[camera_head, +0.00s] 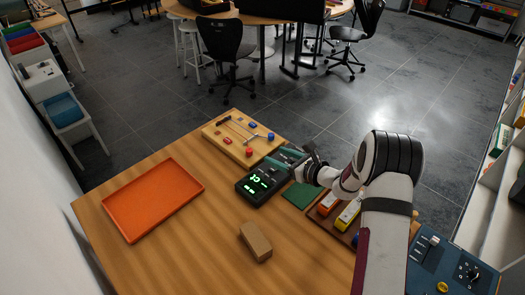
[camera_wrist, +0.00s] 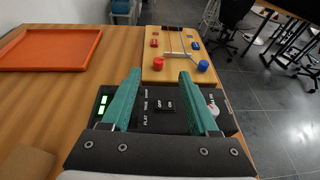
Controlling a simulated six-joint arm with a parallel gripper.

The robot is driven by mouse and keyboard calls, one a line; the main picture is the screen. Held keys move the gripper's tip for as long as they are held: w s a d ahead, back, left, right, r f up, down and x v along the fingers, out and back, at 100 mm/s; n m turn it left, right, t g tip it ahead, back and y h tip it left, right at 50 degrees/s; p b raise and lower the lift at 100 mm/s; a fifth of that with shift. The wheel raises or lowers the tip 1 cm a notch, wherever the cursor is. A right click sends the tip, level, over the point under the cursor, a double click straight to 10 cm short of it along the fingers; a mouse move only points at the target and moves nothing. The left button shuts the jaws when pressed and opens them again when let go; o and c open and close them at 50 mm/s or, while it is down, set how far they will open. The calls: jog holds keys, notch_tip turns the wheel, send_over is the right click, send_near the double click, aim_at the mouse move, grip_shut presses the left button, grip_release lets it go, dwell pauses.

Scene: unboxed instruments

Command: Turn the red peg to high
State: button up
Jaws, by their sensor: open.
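A light wooden board (camera_head: 232,125) lies at the back of the table, with two strings. The red peg (camera_head: 249,152) stands at its near end, left of a blue peg (camera_head: 271,137). In the wrist view the red peg (camera_wrist: 158,63) shows between and just beyond my fingertips, with the blue peg (camera_wrist: 203,66) right of them. My gripper (camera_head: 280,157) is open and empty, its teal fingers (camera_wrist: 160,75) over a black tuner (camera_wrist: 160,114). The tuner's lit green display (camera_head: 263,179) faces up. The peg's exact turn is too small to read.
An orange tray (camera_head: 151,196) lies at the left. A tan block (camera_head: 256,242) sits at the front middle. A green pad (camera_head: 300,195) and a brown rack (camera_head: 329,221) with coloured pieces lie right of the tuner. The table between tray and tuner is clear.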

aim_at(249, 150)
jog(key=shift+s+a+f+m+h, duration=0.1)
jog(key=shift+s+f+m+h, duration=0.15)
jog(key=shift+s, duration=0.25)
jog(key=shift+s+f+m+h, duration=0.1)
jog(key=shift+s+m+h, duration=0.05)
jog(key=shift+s+h, duration=0.25)
jog(key=shift+s+a+f+h, duration=0.1)
jog(key=shift+s+f+h, duration=0.1)
jog(key=shift+f+h, duration=0.05)
jog(key=x, duration=1.5)
jog(key=shift+w+a+r, duration=0.1)
jog(key=shift+w, duration=0.1)
grip_shut()
